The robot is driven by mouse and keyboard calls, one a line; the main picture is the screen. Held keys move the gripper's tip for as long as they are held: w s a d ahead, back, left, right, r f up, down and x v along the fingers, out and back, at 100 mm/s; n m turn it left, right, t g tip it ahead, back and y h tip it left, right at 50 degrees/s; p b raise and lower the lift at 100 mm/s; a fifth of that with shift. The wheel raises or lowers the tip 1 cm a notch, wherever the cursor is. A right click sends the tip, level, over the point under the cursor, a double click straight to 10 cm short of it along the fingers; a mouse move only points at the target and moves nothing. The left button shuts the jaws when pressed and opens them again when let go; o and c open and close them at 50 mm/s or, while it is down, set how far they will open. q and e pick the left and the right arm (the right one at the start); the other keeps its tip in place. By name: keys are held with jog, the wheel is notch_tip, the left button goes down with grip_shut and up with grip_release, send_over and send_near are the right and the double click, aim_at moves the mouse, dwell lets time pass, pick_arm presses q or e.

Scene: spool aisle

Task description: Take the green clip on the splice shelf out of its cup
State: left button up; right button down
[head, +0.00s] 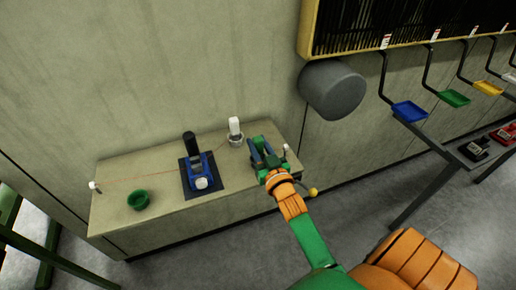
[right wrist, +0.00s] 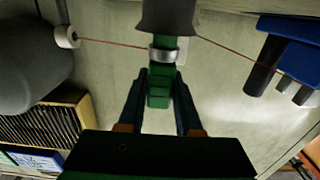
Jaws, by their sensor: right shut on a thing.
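My right gripper (head: 264,152) is over the right end of the splice shelf (head: 113,222). It is shut on the green clip (right wrist: 158,92), which shows between its fingers in the right wrist view. A silver band (right wrist: 163,54) crosses the clip beyond the fingertips, and a dark grey flared piece (right wrist: 168,15) is at the top edge. I cannot tell whether the clip is still inside its cup. A white clip (head: 234,126) stands upright in a pale cup (head: 236,140) to the left of the gripper. My left gripper is not in view.
A blue splicer (head: 198,174) sits on a dark mat (head: 214,186) mid-shelf. A green bowl (head: 139,200) stands at the left. A thin red line runs above the shelf from a white peg (head: 94,186). A grey drum (head: 332,90) juts out at the upper right.

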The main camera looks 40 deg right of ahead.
jog(key=s+a+r+p, duration=0.5)
jog(key=s+r, duration=0.7)
jog(key=s, duration=0.1)
jog(key=shift+a, duration=0.15)
